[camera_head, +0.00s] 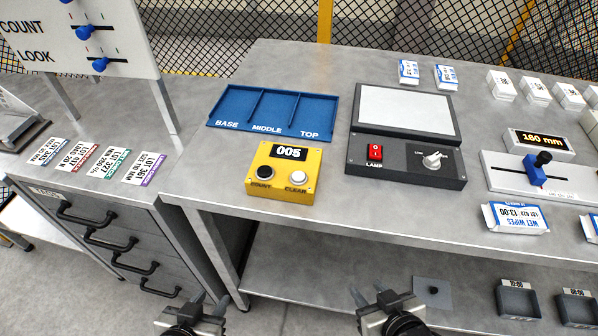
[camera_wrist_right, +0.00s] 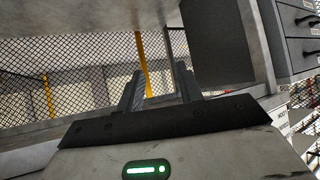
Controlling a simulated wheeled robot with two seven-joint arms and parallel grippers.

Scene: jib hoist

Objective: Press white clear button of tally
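The yellow tally box (camera_head: 284,174) sits near the front edge of the grey bench and its display reads 005. Its white clear button (camera_head: 299,177) is on the right of the top face, and a black count button (camera_head: 265,172) is on the left. My left gripper (camera_head: 211,298) is below and left of the tally, in front of the bench, with its fingers apart. My right gripper (camera_head: 370,289) is below and right of it, also clear of the bench. The right wrist view shows its two fingers apart (camera_wrist_right: 158,88) with nothing between them.
A blue tray (camera_head: 271,89) marked BASE, MIDDLE, TOP lies behind the tally. A dark lamp box (camera_head: 405,165) with a red switch stands to its right. Lot cards lie on the drawer cabinet (camera_head: 97,210) at left. A lower shelf (camera_head: 330,262) runs under the bench.

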